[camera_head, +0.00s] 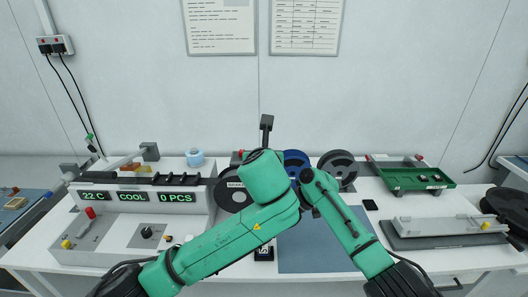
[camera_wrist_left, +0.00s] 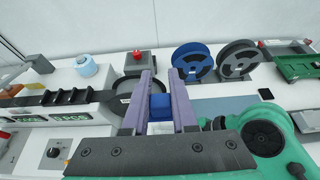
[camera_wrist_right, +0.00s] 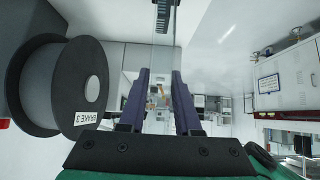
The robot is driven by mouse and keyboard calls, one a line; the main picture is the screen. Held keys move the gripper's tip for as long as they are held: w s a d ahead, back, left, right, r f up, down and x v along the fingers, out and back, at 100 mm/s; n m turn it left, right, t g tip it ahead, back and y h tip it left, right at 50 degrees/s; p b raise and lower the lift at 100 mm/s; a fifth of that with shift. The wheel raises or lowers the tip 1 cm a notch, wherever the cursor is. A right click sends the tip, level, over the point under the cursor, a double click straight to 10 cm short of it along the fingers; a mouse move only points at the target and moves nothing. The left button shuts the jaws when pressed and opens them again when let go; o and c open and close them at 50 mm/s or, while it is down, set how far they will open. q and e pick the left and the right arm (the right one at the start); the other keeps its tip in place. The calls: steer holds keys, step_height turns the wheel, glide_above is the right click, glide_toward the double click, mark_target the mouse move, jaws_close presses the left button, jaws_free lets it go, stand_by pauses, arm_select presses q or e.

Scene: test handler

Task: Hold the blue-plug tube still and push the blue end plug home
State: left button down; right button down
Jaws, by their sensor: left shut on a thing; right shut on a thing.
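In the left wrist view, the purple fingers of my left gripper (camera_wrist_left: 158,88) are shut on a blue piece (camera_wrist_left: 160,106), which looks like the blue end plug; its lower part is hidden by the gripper. In the right wrist view, the purple fingers of my right gripper (camera_wrist_right: 158,82) are closed about a clear tube (camera_wrist_right: 162,55). The tube runs up to a dark ribbed end (camera_wrist_right: 163,14). How far the blue plug sits in the tube cannot be told. In the head view, my arms hide both grippers' fingertips.
A tester (camera_head: 140,226) with lit displays stands at left. Reels, one blue (camera_head: 296,162) and one grey (camera_head: 338,165), stand behind my arms. A green tray (camera_head: 412,180) and a grey fixture (camera_head: 445,227) are at right. A blue-grey mat (camera_head: 315,250) lies in the middle.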

steer(key=shift+d, duration=0.15)
arm_select(q)
steer(key=shift+d+f, duration=0.1)
steer(key=shift+f, duration=2.45)
steer(key=shift+s+f, duration=0.1)
steer(key=shift+f, duration=1.15)
steer(key=c, duration=0.6)
jaws_free()
steer(key=v, duration=1.2)
